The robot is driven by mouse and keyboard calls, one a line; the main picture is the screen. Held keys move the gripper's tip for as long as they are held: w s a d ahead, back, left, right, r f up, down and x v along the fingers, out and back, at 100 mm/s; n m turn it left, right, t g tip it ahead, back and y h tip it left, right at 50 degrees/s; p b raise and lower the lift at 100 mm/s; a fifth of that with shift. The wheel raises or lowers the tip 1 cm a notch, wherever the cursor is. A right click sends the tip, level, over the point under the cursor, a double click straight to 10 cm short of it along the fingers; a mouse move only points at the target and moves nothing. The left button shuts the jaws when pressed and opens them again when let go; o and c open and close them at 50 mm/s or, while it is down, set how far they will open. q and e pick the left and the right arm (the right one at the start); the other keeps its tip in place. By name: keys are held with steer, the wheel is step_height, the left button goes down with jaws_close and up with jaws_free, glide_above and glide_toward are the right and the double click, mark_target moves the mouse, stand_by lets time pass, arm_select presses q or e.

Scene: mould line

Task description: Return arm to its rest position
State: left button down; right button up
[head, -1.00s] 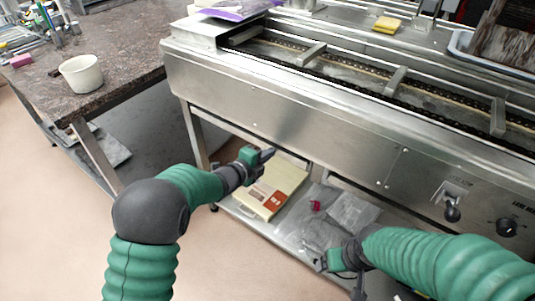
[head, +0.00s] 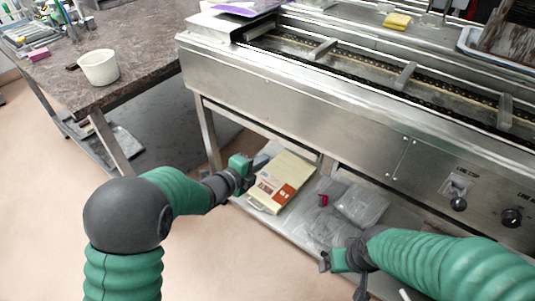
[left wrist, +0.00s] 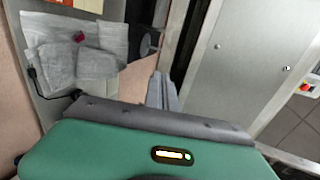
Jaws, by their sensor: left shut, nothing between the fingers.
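My left arm comes in from the left in the head view. Its left gripper (head: 257,164) is shut and empty, in front of the metal line and left of the cream box in the picture. In the left wrist view the left gripper's fingers (left wrist: 162,92) are together with nothing held. My right gripper (head: 342,275) is low at the right, over the front of the lower shelf; whether its fingers are open or shut is unclear.
The steel conveyor line (head: 290,105) spans the back. Its lower shelf holds a cream box (head: 284,180), grey plastic bags (head: 360,204) and a small red item (head: 323,200). A stone-topped table (head: 130,50) with a white pot (head: 99,68) stands left. The floor between is clear.

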arm_select(q)
steer(key=s+a+f+n+g+y, duration=0.25)
steer(key=s+a+n+y, duration=0.55)
steer(key=a+n, duration=0.65)
steer(key=s+a+f+n+g, duration=0.25)
steer(key=s+n, duration=0.25)
steer(key=s, duration=0.5)
steer(key=s+a+f+n+g, duration=0.25)
steer(key=s+n, duration=0.25)
steer(key=s, duration=0.4)
step_height(320, 180, up, 22)
steer(key=s+n+g+p, duration=0.1)
steer(key=s+p, duration=0.1)
steer(key=p, duration=1.9)
steer(key=shift+y+p, duration=0.3)
steer(key=shift+y, duration=0.1)
arm_select(e)
steer(key=w+v, duration=0.2)
steer(key=v, duration=0.8)
steer(key=w+r+v, duration=0.1)
steer(key=w+v, duration=0.2)
steer(key=v, duration=0.8)
steer(key=shift+s+a+r, duration=0.25)
steer(key=shift+s+r, duration=0.1)
steer(key=shift+s, duration=0.05)
arm_select(q)
steer(key=shift+f, duration=0.1)
arm_select(e)
steer(key=shift+w, duration=0.1)
